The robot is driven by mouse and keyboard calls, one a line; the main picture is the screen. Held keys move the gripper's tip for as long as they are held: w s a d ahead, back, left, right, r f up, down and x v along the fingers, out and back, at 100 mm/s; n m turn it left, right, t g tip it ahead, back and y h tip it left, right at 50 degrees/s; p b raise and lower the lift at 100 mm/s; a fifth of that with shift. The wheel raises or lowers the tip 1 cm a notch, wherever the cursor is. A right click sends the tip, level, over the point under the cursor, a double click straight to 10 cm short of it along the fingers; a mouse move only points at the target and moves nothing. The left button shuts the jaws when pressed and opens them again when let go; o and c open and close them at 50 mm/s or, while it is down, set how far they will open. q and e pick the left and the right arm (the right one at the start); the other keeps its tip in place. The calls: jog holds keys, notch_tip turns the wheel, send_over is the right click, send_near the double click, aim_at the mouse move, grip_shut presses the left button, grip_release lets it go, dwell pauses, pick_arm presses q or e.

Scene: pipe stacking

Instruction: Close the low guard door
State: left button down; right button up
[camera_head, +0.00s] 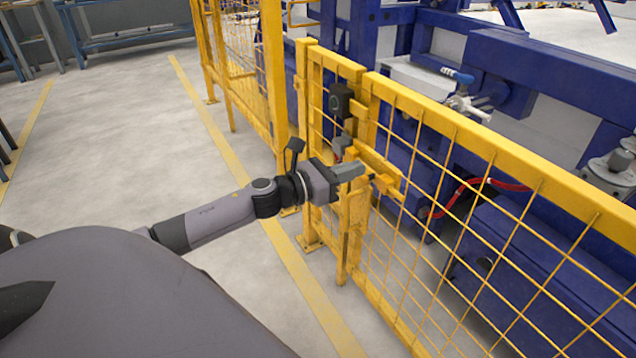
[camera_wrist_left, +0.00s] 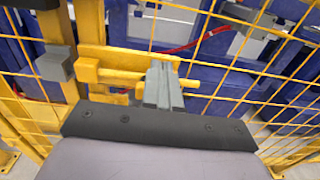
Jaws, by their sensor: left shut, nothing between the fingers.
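The low guard door (camera_head: 480,150) is a yellow mesh panel at the right of the head view. Its end upright stands close beside the post of a narrow yellow fence panel (camera_head: 318,95); any small gap is hard to judge. A yellow sliding bolt (camera_head: 380,172) sits at the joint and also shows in the left wrist view (camera_wrist_left: 110,74). My left gripper (camera_head: 357,170) is shut and empty, its grey fingertips (camera_wrist_left: 160,82) at the bolt, overlapping it in the wrist view. Whether they touch it, I cannot tell. My right gripper is not in view.
A dark box (camera_head: 340,101) is fixed near the top of the joint. Blue machine frames (camera_head: 540,85) with a red cable (camera_head: 465,190) stand behind the mesh. A taller yellow fence (camera_head: 240,60) stands at the back. The grey floor (camera_head: 120,130) to the left is clear.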

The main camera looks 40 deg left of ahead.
pick_arm(q)
jog(key=v, duration=0.7)
jog(key=shift+s, duration=0.15)
jog(key=shift+d, duration=0.15)
